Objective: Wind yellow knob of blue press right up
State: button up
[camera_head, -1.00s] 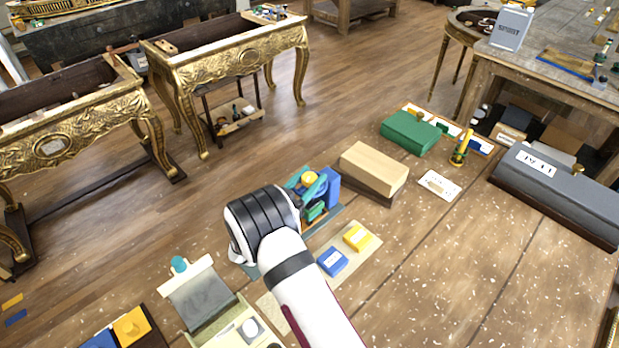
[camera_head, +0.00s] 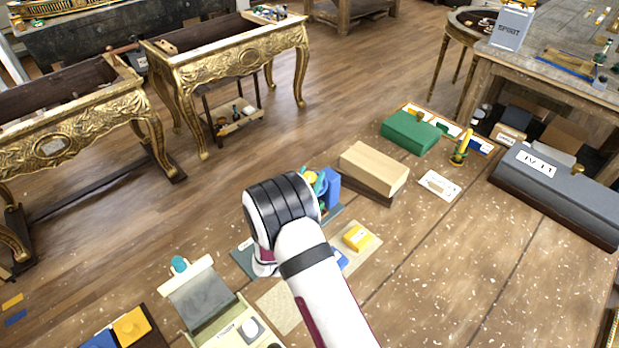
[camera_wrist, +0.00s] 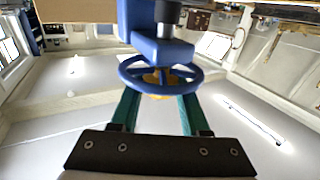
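The blue press (camera_head: 333,186) stands on the bench beyond my arm, largely hidden behind my wrist in the head view. Its yellow knob (camera_head: 311,176) just shows beside my wrist. In the wrist view the press (camera_wrist: 160,48) comes in from the top, with a blue handwheel (camera_wrist: 130,73) and the yellow knob (camera_wrist: 155,79) at its middle. My gripper (camera_wrist: 159,94) has its two teal fingers apart, one on each side of the knob and overlapping the wheel's outline. I cannot tell whether either finger touches the knob or wheel.
A wooden block (camera_head: 374,168) stands close right of the press. A mat (camera_head: 283,305) with a yellow block (camera_head: 357,237) and a partly hidden blue block lies in front. A grey-lidded box (camera_head: 205,300) stands front left. The bench at right front is clear.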

jog(key=o, duration=0.5)
jog(key=shift+c, duration=0.2)
jog(key=v, duration=1.5)
jog(key=shift+s, duration=0.4)
jog(key=shift+a, duration=0.1)
